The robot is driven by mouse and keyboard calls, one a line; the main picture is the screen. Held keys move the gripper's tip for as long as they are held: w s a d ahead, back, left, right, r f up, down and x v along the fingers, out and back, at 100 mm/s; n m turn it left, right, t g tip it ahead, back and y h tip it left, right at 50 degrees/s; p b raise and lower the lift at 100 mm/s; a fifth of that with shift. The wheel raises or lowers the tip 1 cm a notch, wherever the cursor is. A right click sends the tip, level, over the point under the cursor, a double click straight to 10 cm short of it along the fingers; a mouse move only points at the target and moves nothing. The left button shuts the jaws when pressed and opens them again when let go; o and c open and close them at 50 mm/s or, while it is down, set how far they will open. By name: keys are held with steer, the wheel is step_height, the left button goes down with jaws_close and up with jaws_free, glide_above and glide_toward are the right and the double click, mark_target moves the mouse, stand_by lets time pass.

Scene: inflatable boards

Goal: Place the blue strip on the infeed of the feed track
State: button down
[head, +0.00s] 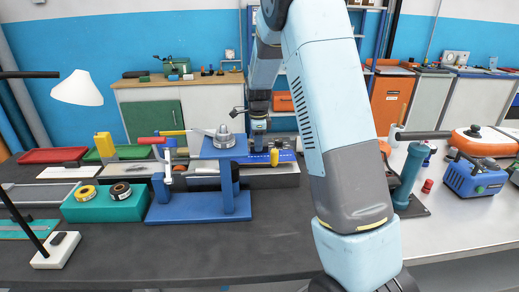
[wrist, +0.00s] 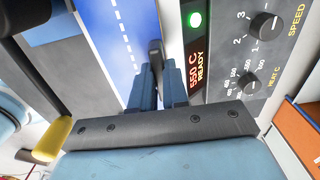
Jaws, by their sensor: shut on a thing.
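A blue strip (wrist: 121,38) with a dashed white line shows in the wrist view, running up and away from my gripper. My gripper (wrist: 156,75) is shut, its fingers at the strip's right edge; the exact grip is hidden behind the fingers. In the head view my gripper (head: 258,143) points down over a long grey machine (head: 270,180) with a blue top. A grey surface (wrist: 88,35) lies left of the strip in the wrist view. I cannot tell for sure which part is the infeed of the feed track, or whether the strip touches it.
A control panel (wrist: 243,60) with dials and a lit "550 C READY" display is close right of my fingers. A blue stand (head: 215,180) with a metal part stands left of the machine. A teal block (head: 105,203) carries two tape rolls.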

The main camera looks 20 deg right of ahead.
mark_target(260, 154)
steer(key=shift+f, duration=1.2)
steer(key=c, duration=1.1)
jaws_free()
